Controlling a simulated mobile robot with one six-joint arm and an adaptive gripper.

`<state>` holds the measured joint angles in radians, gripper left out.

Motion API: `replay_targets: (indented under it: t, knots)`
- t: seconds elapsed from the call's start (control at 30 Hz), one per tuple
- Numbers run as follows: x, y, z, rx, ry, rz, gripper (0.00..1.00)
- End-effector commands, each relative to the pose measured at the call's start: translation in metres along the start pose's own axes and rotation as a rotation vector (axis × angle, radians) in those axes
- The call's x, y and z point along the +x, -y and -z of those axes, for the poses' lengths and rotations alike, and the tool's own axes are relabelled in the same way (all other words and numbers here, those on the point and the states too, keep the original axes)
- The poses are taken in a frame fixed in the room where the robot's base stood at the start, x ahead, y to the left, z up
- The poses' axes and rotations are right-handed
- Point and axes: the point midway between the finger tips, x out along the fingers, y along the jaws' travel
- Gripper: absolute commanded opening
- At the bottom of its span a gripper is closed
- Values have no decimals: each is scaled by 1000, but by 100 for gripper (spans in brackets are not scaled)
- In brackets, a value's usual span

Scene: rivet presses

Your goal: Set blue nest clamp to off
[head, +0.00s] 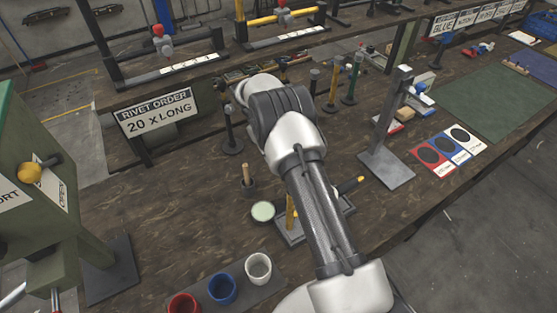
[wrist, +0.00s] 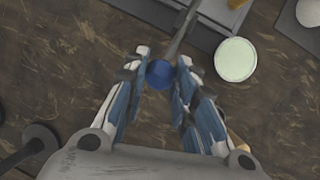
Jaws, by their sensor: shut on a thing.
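In the wrist view, the two blue-and-grey fingers of my gripper (wrist: 160,76) are closed around a blue ball knob (wrist: 160,74). The knob sits at the end of a grey lever (wrist: 183,33) that runs up and slightly right to a grey fixture (wrist: 208,32). I take this as the blue clamp's handle; no label shows on it. In the head view my arm hides the gripper, the knob and most of the fixture. The fixture's grey base (head: 290,239) and a yellow post (head: 290,212) show beside the arm.
A pale green dish (head: 263,211) lies left of the fixture and also shows in the wrist view (wrist: 235,59). Red (head: 183,304), blue (head: 222,288) and white (head: 258,268) cups stand at the front. A grey stand (head: 388,167) rises to the right.

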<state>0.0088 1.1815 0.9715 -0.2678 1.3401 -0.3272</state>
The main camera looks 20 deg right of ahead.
Motion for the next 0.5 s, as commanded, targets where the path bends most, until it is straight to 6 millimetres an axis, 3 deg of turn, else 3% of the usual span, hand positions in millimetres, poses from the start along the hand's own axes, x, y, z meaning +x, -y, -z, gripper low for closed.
replay_targets:
  t: [0.03, 0.4, 0.43, 0.5]
  knots:
    - [1, -1, 8, 0, -23, -6, 0]
    - [3, 0, 8, -1, -21, -4, 0]
    - [3, 0, 8, -1, -21, -4, 26]
    - [3, 0, 8, -1, -19, -4, 31]
